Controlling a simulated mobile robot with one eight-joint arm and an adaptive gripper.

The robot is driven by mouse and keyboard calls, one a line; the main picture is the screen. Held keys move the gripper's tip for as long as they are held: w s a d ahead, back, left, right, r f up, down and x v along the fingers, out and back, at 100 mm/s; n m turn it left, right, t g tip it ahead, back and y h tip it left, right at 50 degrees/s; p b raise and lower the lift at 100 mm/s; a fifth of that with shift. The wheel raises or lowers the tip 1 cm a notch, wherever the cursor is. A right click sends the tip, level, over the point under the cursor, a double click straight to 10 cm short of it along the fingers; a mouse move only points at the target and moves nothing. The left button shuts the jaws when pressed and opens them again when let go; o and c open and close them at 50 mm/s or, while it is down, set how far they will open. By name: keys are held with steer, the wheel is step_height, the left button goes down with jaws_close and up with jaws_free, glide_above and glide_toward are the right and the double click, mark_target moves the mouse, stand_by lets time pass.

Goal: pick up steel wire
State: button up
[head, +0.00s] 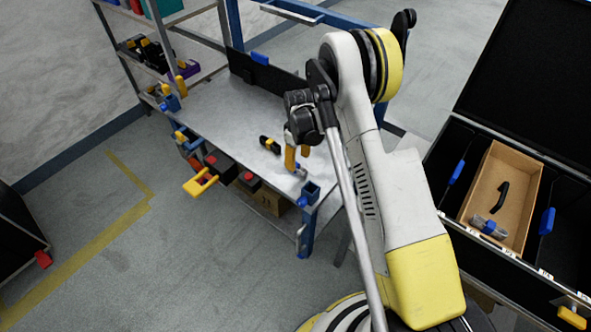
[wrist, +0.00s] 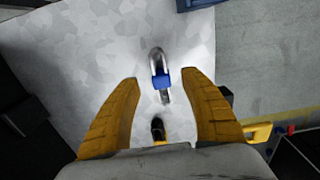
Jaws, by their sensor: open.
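A silver-grey looped piece with a blue band, which looks like the steel wire (wrist: 158,76), lies on the metal worktop (head: 225,108). In the wrist view it shows between the tips of my gripper (wrist: 160,79). The fingers are apart and nothing is held between them. In the head view my gripper (head: 297,158) points down over the worktop's near right corner. The steel wire there is small and partly hidden by the yellow fingers. I cannot tell the height of the fingertips above it.
A black and yellow item (head: 270,144) lies on the worktop close to my gripper. An open black case (head: 455,135) with a cardboard box (head: 520,170) stands at the right. The worktop's middle is clear.

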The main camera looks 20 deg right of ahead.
mark_target(296, 164)
steer(key=f, duration=0.1)
steer(key=f+b, duration=0.1)
steer(key=f, duration=0.1)
steer(key=w+f+b, duration=0.1)
steer(key=shift+a+f, duration=0.25)
steer(key=shift+a, duration=0.05)
steer(key=shift+s+r, duration=0.1)
jaws_close()
steer(key=shift+r, duration=0.1)
